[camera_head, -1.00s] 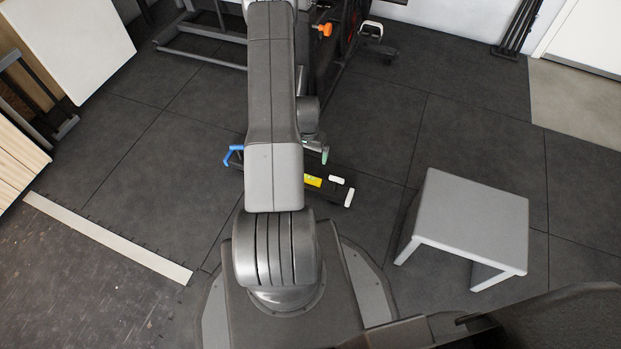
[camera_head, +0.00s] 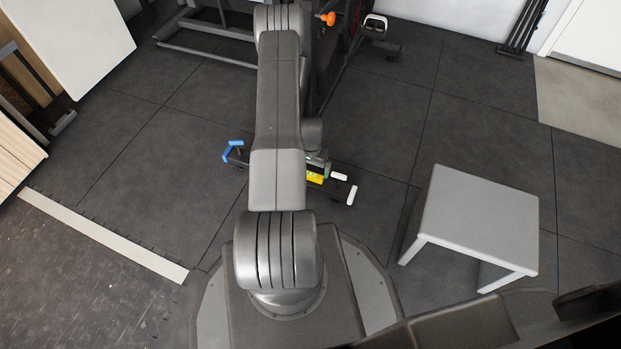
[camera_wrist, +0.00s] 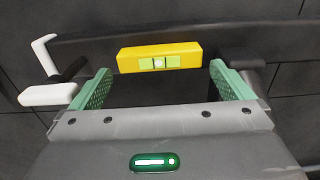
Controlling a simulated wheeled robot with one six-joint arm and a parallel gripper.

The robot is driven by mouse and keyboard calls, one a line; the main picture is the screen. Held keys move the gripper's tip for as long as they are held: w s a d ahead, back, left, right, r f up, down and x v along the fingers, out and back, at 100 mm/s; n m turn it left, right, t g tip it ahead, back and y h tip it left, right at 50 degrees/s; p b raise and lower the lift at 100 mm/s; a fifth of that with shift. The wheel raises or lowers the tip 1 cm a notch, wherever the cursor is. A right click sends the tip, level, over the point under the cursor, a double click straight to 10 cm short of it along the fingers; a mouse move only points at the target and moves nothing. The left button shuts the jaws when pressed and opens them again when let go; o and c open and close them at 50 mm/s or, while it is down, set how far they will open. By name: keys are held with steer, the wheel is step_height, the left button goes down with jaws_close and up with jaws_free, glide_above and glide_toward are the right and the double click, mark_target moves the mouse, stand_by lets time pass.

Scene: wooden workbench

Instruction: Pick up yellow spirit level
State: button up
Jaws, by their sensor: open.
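The yellow spirit level (camera_wrist: 190,50) shows in the wrist view as a yellow bar with a pale green vial in its middle. It lies on a dark bar just beyond my gripper (camera_wrist: 158,82), roughly centred between the two green fingers. The fingers are apart and nothing is held between them. In the head view, part of the yellow level (camera_head: 315,178) shows beside my arm; my arm hides the rest. My gripper (camera_head: 322,168) is partly hidden there too, close to the level.
White-tipped handles (camera_head: 345,185) stick out to the right of the level, and a blue-tipped part (camera_head: 232,151) to the left. A grey stool (camera_head: 478,215) stands at the right. A frame with an orange knob (camera_head: 327,19) stands behind. Dark floor lies open around.

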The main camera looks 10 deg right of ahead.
step_height(320, 180, down, 2)
steer(key=shift+f, duration=0.2)
steer(key=c, duration=0.8)
